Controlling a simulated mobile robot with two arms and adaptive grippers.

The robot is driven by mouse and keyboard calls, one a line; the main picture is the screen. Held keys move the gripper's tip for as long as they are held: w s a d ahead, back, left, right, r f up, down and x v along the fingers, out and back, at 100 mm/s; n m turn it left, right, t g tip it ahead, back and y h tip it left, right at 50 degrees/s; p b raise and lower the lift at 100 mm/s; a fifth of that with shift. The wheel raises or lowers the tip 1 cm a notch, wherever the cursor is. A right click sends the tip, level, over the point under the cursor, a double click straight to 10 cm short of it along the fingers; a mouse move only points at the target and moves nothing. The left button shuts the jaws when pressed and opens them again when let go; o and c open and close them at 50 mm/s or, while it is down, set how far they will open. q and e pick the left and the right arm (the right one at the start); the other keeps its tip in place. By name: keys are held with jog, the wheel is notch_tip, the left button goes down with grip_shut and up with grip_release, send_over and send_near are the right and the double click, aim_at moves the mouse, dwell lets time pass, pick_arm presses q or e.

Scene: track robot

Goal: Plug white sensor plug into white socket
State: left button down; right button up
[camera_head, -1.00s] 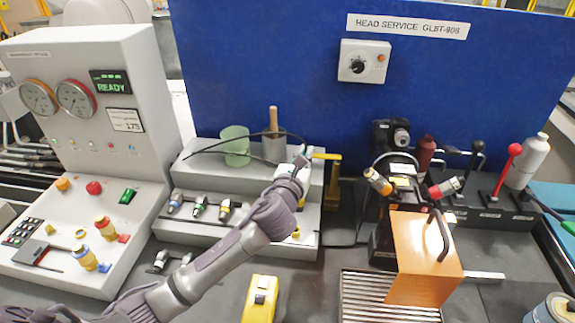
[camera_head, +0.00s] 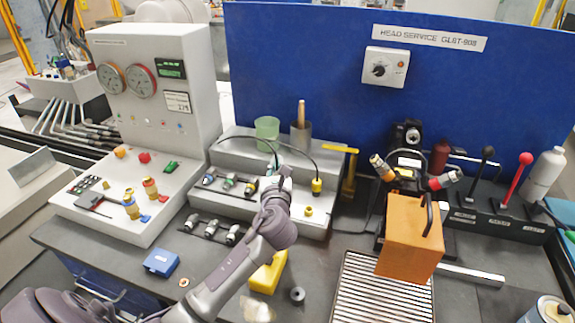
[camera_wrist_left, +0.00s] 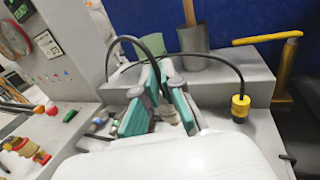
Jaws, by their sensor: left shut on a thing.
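My left gripper (camera_head: 276,176) is over the right part of the grey stepped rack (camera_head: 322,170), beside a row of connectors. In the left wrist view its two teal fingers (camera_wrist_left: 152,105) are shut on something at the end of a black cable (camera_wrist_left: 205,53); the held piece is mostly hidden. A pale grey cylindrical piece (camera_wrist_left: 169,110) shows at the fingertips; I cannot tell whether it is plug or socket. The cable's other end carries a yellow plug (camera_head: 317,185) at the rack's right, also in the wrist view (camera_wrist_left: 240,106). I cannot single out the white socket. My right gripper is not in view.
A green cup (camera_head: 267,128) and a grey pot with a wooden handle (camera_head: 301,138) stand on the rack's top step. A gauge panel (camera_head: 150,80) stands left. An orange box (camera_head: 408,235) and slatted grate (camera_head: 380,290) are right. A blue box (camera_head: 161,263) lies front left.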

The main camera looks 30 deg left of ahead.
pick_arm(q)
jog(key=shift+d+r+p, duration=0.1)
jog(key=shift+r+p, duration=0.05)
jog(key=shift+p, duration=0.15)
notch_tip(320, 180, down, 5)
jog(key=b, duration=0.3)
jog(key=shift+f, duration=0.5)
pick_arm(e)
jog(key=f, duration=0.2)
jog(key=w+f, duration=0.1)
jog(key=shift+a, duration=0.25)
